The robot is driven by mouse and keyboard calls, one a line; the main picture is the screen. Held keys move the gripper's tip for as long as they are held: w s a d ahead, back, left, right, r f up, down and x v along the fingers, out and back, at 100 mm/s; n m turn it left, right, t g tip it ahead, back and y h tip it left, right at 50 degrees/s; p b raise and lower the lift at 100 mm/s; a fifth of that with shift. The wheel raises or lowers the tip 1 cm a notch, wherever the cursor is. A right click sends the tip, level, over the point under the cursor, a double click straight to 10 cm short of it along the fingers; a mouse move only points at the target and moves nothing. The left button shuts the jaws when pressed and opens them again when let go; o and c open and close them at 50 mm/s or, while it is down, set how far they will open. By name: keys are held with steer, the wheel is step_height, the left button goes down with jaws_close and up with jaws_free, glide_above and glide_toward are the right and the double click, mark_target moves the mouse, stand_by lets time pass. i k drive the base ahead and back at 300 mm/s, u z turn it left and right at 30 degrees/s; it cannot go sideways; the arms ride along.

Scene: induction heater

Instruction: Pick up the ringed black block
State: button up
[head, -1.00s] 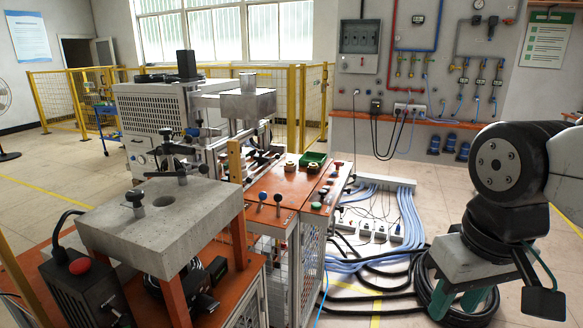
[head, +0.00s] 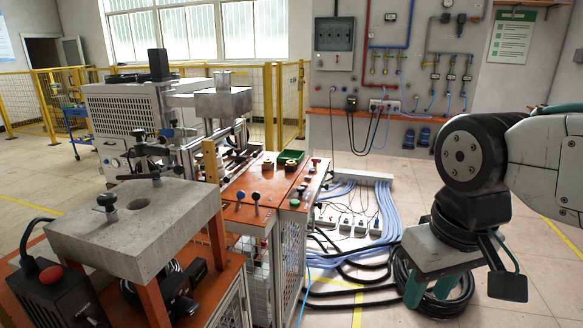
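A black block (head: 158,65) stands upright on top of the white cabinet at the back left in the head view. No ring shows on it at this size, so I cannot tell whether it is the ringed one. My gripper (head: 434,291) hangs at the lower right, pointing down, far from that block. Its two teal fingers are apart with nothing seen between them. The floor and a coil of black hose show behind them.
A grey slab (head: 136,217) on an orange frame stands at the near left, with a black control box (head: 52,300) beside it. An orange bench (head: 265,185) carries knobs and a green tray (head: 290,156). Blue cables (head: 365,215) and black hoses cross the floor. Yellow fencing (head: 268,105) stands behind.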

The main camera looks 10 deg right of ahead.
mark_target(290, 169)
steer(key=z, duration=0.25)
steer(key=i, duration=0.4)
steer(key=z, duration=0.9)
steer(key=i, duration=1.55)
steer(key=u, duration=0.85)
steer(key=i, duration=0.65)
steer(key=u, duration=0.55)
